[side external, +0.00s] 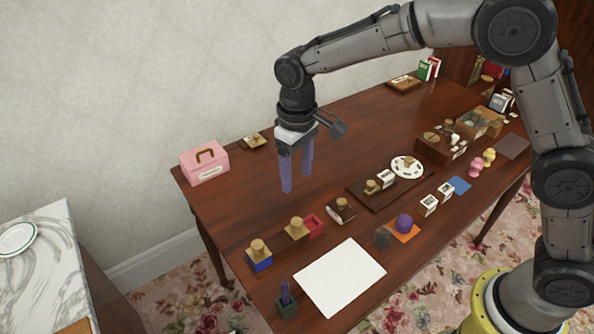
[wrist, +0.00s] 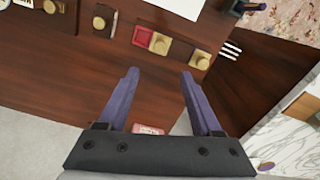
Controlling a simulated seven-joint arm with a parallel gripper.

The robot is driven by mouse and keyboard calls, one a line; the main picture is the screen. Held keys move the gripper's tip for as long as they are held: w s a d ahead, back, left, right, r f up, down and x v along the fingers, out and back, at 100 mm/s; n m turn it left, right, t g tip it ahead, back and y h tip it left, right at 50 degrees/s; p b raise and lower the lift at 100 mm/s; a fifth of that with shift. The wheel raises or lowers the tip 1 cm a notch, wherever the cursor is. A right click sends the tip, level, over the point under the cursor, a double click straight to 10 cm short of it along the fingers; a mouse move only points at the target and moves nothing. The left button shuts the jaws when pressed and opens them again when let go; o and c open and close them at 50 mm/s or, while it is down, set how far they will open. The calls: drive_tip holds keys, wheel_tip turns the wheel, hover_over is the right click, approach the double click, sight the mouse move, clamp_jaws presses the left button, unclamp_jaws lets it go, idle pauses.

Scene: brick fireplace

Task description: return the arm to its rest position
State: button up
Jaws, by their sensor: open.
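My gripper (side external: 297,180) hangs from my arm above the left part of the brown wooden table (side external: 235,205). Its two purple fingers point down, apart, with nothing between them. In the wrist view my gripper (wrist: 158,75) is also open and empty, with bare wood showing between the fingers. The fingertips are clear of the objects around them.
A pink box (side external: 204,165) stands at the table's back left. Wooden-knobbed stamps (side external: 259,255), a white sheet (side external: 340,277) and a dark pen holder (side external: 287,305) are at the front. A marble-topped surface (side external: 40,270) stands left. Wood beneath my gripper is clear.

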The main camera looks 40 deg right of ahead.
drive_tip(key=s+d+r+m+t, duration=0.1)
drive_tip(key=s+d+r+t, duration=0.1)
drive_tip(key=s+d+r, duration=0.35)
drive_tip(key=s+d+r+m+t, duration=0.1)
drive_tip(key=s+d+r+t, duration=0.15)
drive_tip(key=d+r, duration=0.55)
drive_tip(key=s+d+f, duration=0.1)
drive_tip(key=s+d, duration=0.1)
drive_tip(key=s, duration=0.7)
drive_tip(key=s+d+f+m+t, duration=0.1)
drive_tip(key=s+d, duration=0.1)
drive_tip(key=s, duration=0.8)
drive_tip(key=shift+s+d+f, duration=0.15)
drive_tip(key=shift+s+f, duration=0.15)
drive_tip(key=shift+f, duration=0.1)
